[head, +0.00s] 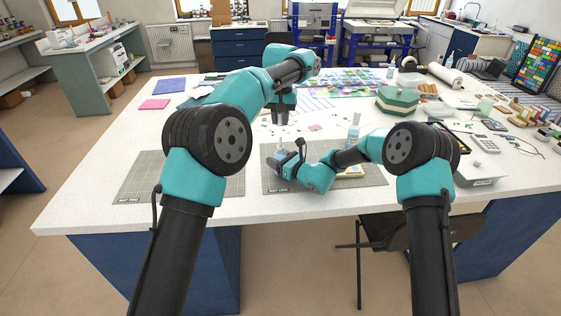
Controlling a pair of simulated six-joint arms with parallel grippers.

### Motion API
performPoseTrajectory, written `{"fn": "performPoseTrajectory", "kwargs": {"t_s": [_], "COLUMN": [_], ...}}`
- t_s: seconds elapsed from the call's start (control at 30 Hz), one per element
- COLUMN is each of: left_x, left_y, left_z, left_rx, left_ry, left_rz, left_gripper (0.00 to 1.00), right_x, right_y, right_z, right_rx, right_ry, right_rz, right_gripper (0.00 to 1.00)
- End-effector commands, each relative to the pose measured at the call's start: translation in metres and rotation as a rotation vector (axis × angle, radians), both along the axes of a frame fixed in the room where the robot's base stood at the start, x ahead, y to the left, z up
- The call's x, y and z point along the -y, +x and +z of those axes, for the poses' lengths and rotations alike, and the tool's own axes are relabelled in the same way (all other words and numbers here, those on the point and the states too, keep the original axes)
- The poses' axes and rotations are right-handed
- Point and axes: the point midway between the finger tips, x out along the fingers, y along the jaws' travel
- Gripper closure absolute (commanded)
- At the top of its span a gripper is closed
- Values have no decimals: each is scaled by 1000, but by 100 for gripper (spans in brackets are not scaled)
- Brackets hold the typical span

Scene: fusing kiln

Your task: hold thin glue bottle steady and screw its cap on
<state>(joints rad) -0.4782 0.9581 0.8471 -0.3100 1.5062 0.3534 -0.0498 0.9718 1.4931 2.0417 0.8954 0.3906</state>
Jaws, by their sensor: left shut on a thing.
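My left gripper (282,121) points straight down over the table behind the right-hand grey mat. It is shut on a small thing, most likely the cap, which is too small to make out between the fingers. My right gripper (281,156) is low over the mat, below and in front of the left one in the picture. A small pale upright thing, likely the thin glue bottle (281,148), shows at its fingertips. Whether the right fingers are closed on it is too small to tell. A gap separates the two grippers.
A clear bluish bottle (354,128) stands to the right, behind my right forearm. The cutting mat (275,183) lies under the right gripper. A green box (398,100), glass pieces and a calculator (485,143) fill the right side.

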Motion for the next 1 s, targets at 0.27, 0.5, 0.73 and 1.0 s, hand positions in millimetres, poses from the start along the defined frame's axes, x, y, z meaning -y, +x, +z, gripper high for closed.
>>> {"fn": "performPoseTrajectory", "kwargs": {"t_s": [0.27, 0.5, 0.73, 1.0], "left_x": [0, 0, 0, -1], "left_y": [0, 0, 0, -1], "left_z": [0, 0, -15, -46], "left_rx": [0, 0, -2, -2], "left_ry": [0, 0, 1, 1], "left_rz": [0, 0, 0, 0], "left_gripper": [96, 96, 96, 96], "right_x": [0, 0, 0, 0], "right_y": [0, 0, 0, 0], "right_z": [0, 0, 0, 0], "right_rx": [0, 0, 0, 0], "right_ry": [0, 0, 0, 0], "right_rz": [0, 0, 0, 0], "right_gripper": [74, 95, 95, 95]}}
